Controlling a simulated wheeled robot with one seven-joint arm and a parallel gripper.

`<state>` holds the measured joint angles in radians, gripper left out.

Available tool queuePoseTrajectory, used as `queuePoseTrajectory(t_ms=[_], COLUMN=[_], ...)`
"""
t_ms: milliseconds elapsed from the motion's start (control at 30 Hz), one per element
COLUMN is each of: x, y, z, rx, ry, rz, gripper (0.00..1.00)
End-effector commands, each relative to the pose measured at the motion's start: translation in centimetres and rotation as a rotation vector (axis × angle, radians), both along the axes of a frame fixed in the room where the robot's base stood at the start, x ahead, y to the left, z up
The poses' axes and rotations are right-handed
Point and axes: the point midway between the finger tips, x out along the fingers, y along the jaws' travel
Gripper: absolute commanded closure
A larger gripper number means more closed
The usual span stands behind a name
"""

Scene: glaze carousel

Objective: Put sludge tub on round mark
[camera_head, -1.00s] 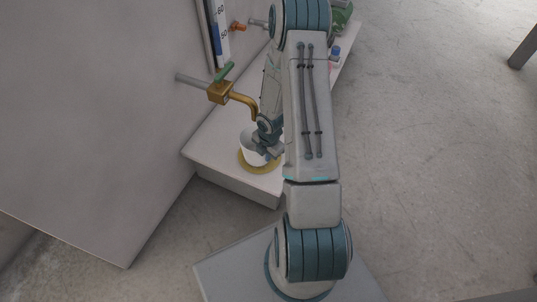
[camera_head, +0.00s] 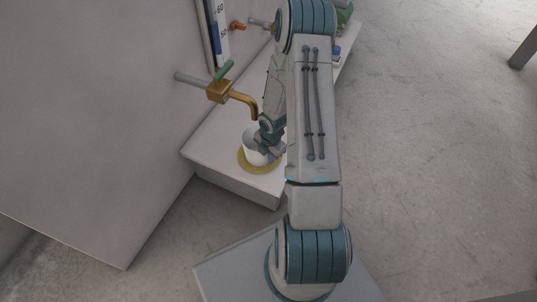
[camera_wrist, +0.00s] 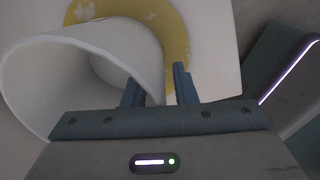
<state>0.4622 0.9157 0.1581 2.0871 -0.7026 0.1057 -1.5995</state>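The sludge tub is a white, open-topped tub (camera_head: 251,151) below the brass tap. It stands over the round mark, a yellow disc (camera_head: 244,164) on the pale ledge; the disc shows around its left and front sides. In the wrist view the tub (camera_wrist: 40,75) fills the left, and the yellow mark (camera_wrist: 178,30) shows beyond it. My gripper (camera_wrist: 158,88) is at the tub's near wall. Its fingers are apart, one on each side of the wall edge, with a gap visible to the right finger. In the head view my gripper (camera_head: 268,146) partly hides the tub.
A blue-marked gauge (camera_head: 220,40) and an orange valve (camera_head: 238,26) are farther back. The ledge (camera_head: 215,160) is bare left of the mark.

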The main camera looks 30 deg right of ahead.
Motion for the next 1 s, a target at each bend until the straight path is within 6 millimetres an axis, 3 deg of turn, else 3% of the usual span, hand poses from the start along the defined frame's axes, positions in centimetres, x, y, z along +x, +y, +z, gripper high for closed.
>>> queuePoseTrajectory(t_ms=[167,600,867,1000], x=[0.0,-0.8,-1.0,-1.1], y=[-0.1,-0.4,-0.4,-0.3], z=[1.4,10.4,12.6,14.7], rx=[-0.001,-0.001,-0.004,-0.035], ry=[-0.001,-0.001,0.0,0.007], rz=[-0.001,-0.001,-0.012,-0.103], gripper=[0.75,0.75,0.75,0.75])
